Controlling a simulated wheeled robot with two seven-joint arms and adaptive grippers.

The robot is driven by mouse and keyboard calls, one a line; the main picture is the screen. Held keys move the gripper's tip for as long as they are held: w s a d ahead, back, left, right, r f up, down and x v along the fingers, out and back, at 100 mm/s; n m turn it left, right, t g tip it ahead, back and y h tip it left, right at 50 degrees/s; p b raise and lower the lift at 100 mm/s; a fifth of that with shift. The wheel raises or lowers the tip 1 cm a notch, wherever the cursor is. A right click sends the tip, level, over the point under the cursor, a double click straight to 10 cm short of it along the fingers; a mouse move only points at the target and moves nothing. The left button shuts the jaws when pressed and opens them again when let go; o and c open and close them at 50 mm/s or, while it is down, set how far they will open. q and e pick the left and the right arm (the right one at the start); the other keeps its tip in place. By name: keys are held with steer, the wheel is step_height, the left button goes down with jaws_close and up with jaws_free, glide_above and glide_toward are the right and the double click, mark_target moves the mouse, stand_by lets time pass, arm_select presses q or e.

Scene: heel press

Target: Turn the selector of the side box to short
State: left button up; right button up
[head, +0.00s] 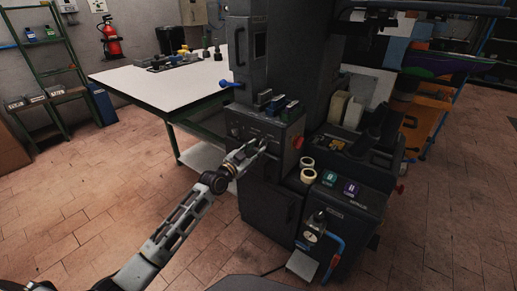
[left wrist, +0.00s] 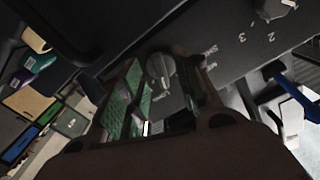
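The dark side box (head: 282,130) stands on the front of the press. My left gripper (head: 254,150) reaches its front panel from the lower left. In the left wrist view a grey selector knob (left wrist: 161,70) lies between the two spread green-padded fingers of the left gripper (left wrist: 165,95). Small white lettering shows beside the knob, partly covered by a finger. The fingers are open; I cannot tell whether either one touches the knob. A second knob (left wrist: 272,8) with number marks sits farther along the panel. In the head view the gripper hides the selector. My right gripper is out of view.
A red button (head: 299,143) is on the box's right side. Tape rolls (head: 308,175) lie on the lower cabinet at right. A white table (head: 150,88) stands behind left.

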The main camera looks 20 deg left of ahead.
arm_select(q)
steer(key=shift+x, duration=1.25)
jaws_close()
